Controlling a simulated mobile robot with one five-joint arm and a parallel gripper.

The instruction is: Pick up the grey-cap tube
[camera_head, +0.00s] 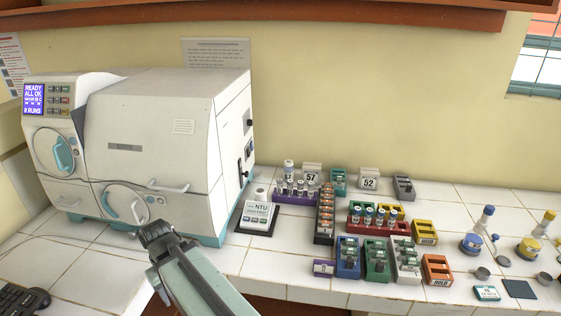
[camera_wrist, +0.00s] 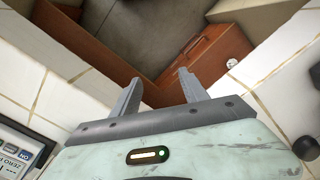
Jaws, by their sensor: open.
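My gripper (camera_wrist: 159,84) is open in the wrist view, with its two fingers apart and nothing between them. Small tubes stand in racks in the head view: a purple rack (camera_head: 292,198), a red rack (camera_head: 376,228), a blue rack (camera_head: 347,268), a green rack (camera_head: 377,272) and a grey rack (camera_head: 406,270). Several caps look grey or dark, but they are too small to tell which is the grey-cap tube. No tube shows in the wrist view.
An orange holder (camera_head: 437,271), a yellow holder (camera_head: 424,232) and flasks (camera_head: 471,245) stand right. Bare tiles lie along the front.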

